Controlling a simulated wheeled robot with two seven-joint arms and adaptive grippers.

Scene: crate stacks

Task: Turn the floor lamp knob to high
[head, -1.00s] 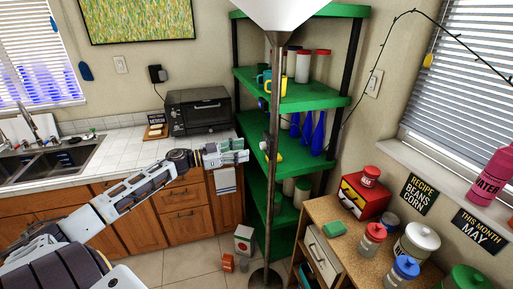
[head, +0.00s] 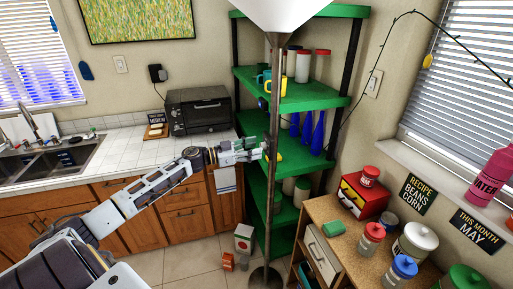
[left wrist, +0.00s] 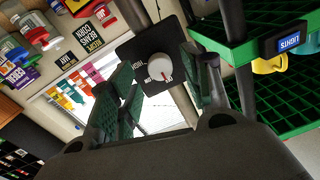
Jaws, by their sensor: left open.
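The floor lamp's pole (head: 274,190) stands upright in front of the green shelves, with a white shade (head: 285,10) on top. In the left wrist view the lamp's round grey-white knob (left wrist: 156,66) sits on a black panel (left wrist: 135,50). A red mark on the knob points to the picture's lower right. Small white lettering beside it is partly readable, apparently "HIGH". My left gripper (head: 256,150) is open at the pole, about at panel height. In the left wrist view its green-padded fingers (left wrist: 160,76) appear on either side of the knob; contact cannot be told.
Green shelves (head: 295,100) with mugs and bottles stand close behind the pole. A wooden cabinet (head: 325,210) with several jars is at the right. The counter (head: 125,150) with a toaster oven (head: 198,110) is behind my left arm. A small white box (head: 243,238) is on the floor.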

